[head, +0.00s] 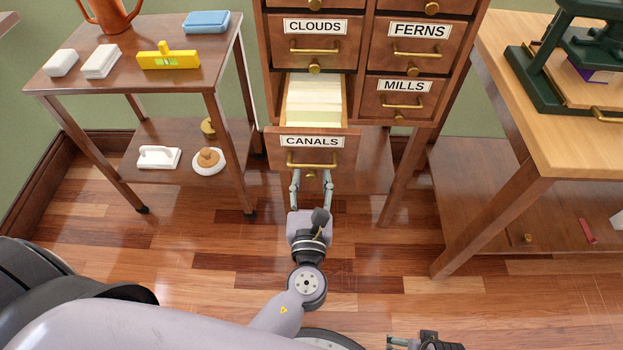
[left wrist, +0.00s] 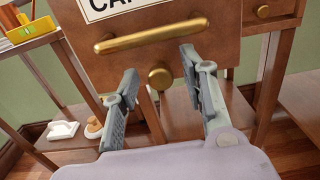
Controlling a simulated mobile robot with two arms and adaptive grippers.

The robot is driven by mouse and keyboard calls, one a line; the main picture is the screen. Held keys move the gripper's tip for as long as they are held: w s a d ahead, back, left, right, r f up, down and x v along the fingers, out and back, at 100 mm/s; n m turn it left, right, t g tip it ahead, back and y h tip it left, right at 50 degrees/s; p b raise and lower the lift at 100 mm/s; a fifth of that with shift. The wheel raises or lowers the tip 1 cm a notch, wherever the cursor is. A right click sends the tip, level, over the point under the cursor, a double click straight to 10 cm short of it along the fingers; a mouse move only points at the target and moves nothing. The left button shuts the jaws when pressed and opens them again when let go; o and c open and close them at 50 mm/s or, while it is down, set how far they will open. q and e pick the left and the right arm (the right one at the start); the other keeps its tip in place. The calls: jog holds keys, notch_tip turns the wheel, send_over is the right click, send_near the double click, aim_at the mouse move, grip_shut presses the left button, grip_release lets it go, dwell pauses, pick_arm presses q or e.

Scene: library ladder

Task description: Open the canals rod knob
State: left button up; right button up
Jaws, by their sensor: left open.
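The CANALS drawer (head: 312,150) is pulled out of the cabinet, with a block of pale cards (head: 314,100) inside. Its front carries a white label, a brass bar handle (head: 312,164) and, below that, a round brass rod knob (left wrist: 160,77). My left gripper (head: 311,177) is open in front of the drawer's lower edge. In the left wrist view its fingers (left wrist: 158,66) stand on either side of the knob, with gaps and nothing held. My right gripper (head: 412,342) shows only in part at the bottom edge.
CLOUDS (head: 316,55), FERNS (head: 419,48) and MILLS (head: 403,100) drawers are closed around it. A side table (head: 120,90) with a yellow level (head: 168,60) stands left. A workbench (head: 560,130) with a green press stands right. The floor between is clear.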

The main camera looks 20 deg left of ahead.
pick_arm(q)
grip_shut()
dwell(0.4)
dwell(0.4)
